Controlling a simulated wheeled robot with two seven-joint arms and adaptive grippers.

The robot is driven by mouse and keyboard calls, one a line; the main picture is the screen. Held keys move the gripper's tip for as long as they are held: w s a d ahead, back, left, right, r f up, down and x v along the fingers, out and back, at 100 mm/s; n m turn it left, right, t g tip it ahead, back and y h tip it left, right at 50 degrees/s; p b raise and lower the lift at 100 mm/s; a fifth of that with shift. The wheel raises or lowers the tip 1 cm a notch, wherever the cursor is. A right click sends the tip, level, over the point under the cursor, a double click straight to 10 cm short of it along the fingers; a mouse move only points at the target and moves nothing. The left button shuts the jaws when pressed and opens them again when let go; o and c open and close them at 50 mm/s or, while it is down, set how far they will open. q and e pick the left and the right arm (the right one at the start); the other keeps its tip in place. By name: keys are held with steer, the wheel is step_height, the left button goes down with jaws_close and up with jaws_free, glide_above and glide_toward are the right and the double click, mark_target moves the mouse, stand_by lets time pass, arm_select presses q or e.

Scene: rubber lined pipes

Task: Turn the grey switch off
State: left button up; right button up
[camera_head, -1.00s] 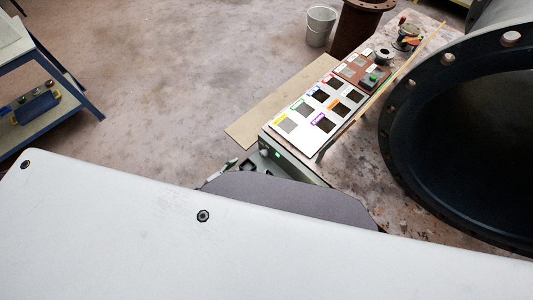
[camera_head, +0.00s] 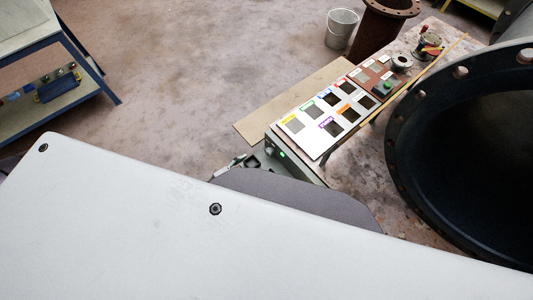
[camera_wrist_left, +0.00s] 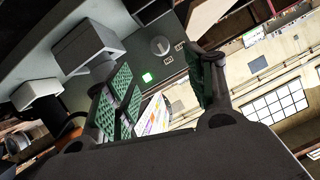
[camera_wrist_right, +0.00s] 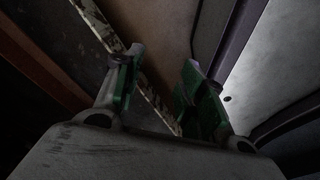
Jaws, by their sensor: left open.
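The grey switch (camera_wrist_left: 159,46) is a round knob on a grey panel in the left wrist view. In the head view the lamp (camera_head: 281,154) shows on the end of a grey box (camera_head: 302,168); the knob is too small to make out clearly. My left gripper (camera_wrist_left: 166,80) is open, its green-padded fingers apart and empty, with the knob beyond the gap. In the head view it (camera_head: 243,163) shows small, left of the box. My right gripper (camera_wrist_right: 160,85) is open and empty in its wrist view, away from the switch.
A board with coloured-label squares (camera_head: 325,118) lies on the workbench behind the box. A large dark flanged pipe (camera_head: 465,160) stands at right. A bucket (camera_head: 341,30) stands on the floor. A blue-framed trolley (camera_head: 85,70) is at far left. The floor between is clear.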

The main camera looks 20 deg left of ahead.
mark_target(267, 153)
arm_select(q)
steer(key=shift+b+x, duration=0.35)
steer(key=shift+x, duration=3.15)
steer(key=shift+w+d+f+b, duration=0.25)
steer(key=shift+w+d+b, duration=0.05)
steer(key=shift+w, duration=0.3)
steer(key=shift+b+x, duration=0.4)
steer(key=shift+x, duration=1.85)
steer(key=shift+d, duration=0.1)
arm_select(e)
steer(key=w, duration=0.1)
steer(key=w+a, duration=0.1)
steer(key=w, duration=0.1)
steer(key=w+a, duration=0.1)
steer(key=shift+w+a+r, duration=0.15)
steer(key=shift+a+r, duration=0.05)
steer(key=shift+r, duration=0.1)
arm_select(q)
steer(key=c, duration=1)
